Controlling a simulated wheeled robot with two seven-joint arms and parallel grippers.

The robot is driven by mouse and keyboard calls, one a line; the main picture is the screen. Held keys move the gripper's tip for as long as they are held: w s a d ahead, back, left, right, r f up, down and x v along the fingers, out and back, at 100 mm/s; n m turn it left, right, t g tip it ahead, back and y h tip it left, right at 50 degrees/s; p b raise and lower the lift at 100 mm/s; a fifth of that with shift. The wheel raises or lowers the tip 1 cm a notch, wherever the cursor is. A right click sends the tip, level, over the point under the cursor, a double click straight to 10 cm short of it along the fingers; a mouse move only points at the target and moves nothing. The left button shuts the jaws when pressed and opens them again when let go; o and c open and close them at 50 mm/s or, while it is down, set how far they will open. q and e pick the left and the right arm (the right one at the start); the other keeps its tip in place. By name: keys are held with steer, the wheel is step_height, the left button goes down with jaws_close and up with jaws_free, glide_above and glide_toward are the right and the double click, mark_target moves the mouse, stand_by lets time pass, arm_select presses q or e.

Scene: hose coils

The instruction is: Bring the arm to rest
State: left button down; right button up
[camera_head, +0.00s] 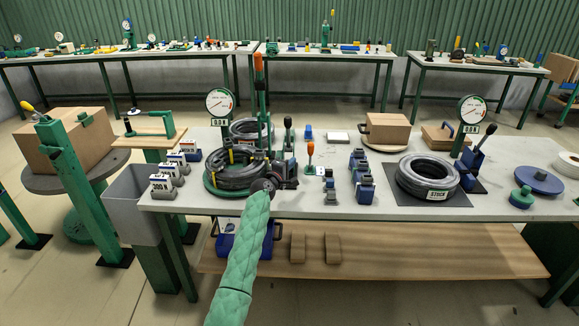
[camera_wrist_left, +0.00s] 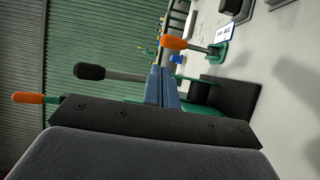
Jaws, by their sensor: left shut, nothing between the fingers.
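My left arm (camera_head: 238,262), in a green quilted sleeve, reaches up from the bottom of the head view to the workbench (camera_head: 330,205). My left gripper (camera_head: 289,168) is at the bench, just right of the left black hose coil (camera_head: 228,172). In the left wrist view its blue-grey fingers (camera_wrist_left: 161,86) are together with nothing between them. An orange-knobbed lever (camera_head: 310,152) stands right of the gripper; an orange knob also shows in the wrist view (camera_wrist_left: 174,43). A black-handled lever (camera_head: 288,130) stands behind the gripper. My right gripper is not in view.
A second hose coil (camera_head: 425,175) lies on a dark mat at the right. Dial gauges (camera_head: 220,103) (camera_head: 472,110) stand on posts. Blue-grey blocks (camera_head: 365,188) stand mid-bench, and numbered weights (camera_head: 163,187) at the left end. A grey bin (camera_head: 132,205) stands left of the bench.

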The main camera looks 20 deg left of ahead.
arm_select(q)
steer(key=s+d+f+m+g, duration=0.35)
steer(key=s+f, duration=0.25)
steer(key=s, duration=0.5)
steer(key=s+d+f+m+g, duration=0.25)
steer(key=s+f+m, duration=0.3)
steer(key=s, duration=0.55)
steer(key=s+d+f+m+g, duration=0.2)
steer(key=s+d+f+m, duration=0.3)
steer(key=s, duration=0.6)
steer(key=s+a+m+g+y, duration=0.1)
steer(key=s+m+g+y, duration=0.4)
steer(key=s, duration=2.8)
steer(key=s+d+f+g+h, duration=0.1)
steer(key=d+f, duration=0.1)
steer(key=f, duration=1.4)
steer(key=s+d+f+n+g+h, duration=0.1)
steer(key=s+d+f+g, duration=0.1)
steer(key=f, duration=1.5)
steer(key=shift+s+d, duration=0.2)
steer(key=shift+w, duration=0.1)
